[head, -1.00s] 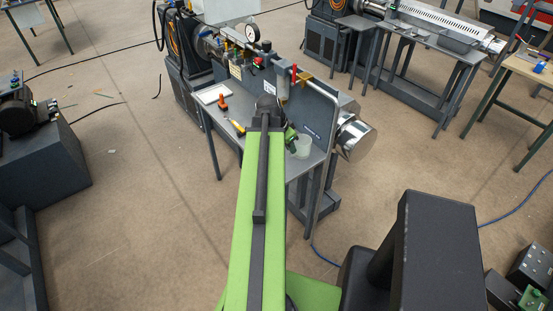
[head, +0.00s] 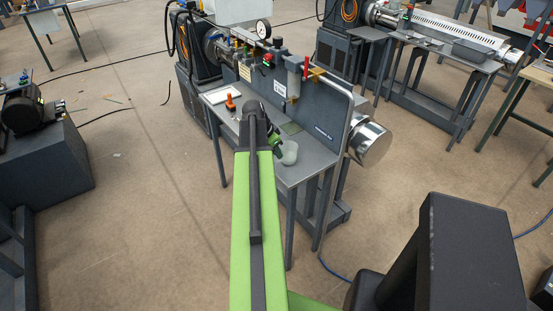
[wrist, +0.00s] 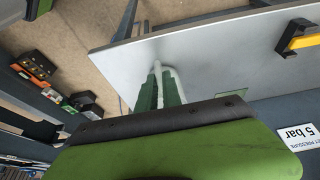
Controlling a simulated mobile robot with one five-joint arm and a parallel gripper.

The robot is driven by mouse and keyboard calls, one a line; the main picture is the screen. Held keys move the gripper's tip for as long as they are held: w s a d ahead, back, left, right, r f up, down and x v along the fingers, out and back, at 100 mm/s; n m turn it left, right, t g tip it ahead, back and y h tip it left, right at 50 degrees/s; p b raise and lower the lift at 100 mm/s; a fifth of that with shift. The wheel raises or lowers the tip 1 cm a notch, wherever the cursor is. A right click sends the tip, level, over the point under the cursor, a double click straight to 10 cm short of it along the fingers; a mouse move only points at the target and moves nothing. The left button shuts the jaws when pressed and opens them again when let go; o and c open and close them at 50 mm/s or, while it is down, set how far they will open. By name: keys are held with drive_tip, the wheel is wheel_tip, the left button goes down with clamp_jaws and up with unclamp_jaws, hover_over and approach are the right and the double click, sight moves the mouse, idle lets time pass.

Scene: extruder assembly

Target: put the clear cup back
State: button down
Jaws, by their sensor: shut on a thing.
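The clear cup (head: 289,153) is a small, pale see-through vessel at my gripper's tip, over the near part of the grey bench top (head: 312,160). My gripper (head: 280,148) is green and shut on the cup's side. Whether the cup touches the bench or hangs just above it I cannot tell. In the wrist view the gripper fingers (wrist: 158,88) point at the grey bench top (wrist: 215,50); the cup there is too faint to make out clearly.
A small green pad (head: 291,128) lies on the bench by the upright panel (head: 325,117). An orange tool (head: 230,103) and a white tray (head: 219,95) are at the bench's far left. A shiny metal cylinder (head: 368,142) sticks out right of the panel.

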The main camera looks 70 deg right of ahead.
drive_tip(key=shift+f, duration=0.2)
drive_tip(key=c, duration=1.5)
unclamp_jaws()
drive_tip(key=shift+r, duration=0.15)
drive_tip(key=shift+r+p, duration=0.2)
drive_tip(key=shift+p, duration=0.15)
drive_tip(key=p+v, duration=1.1)
drive_tip(key=shift+w+a+r, duration=0.1)
drive_tip(key=shift+a+r, duration=0.05)
drive_tip(key=shift+r, duration=0.2)
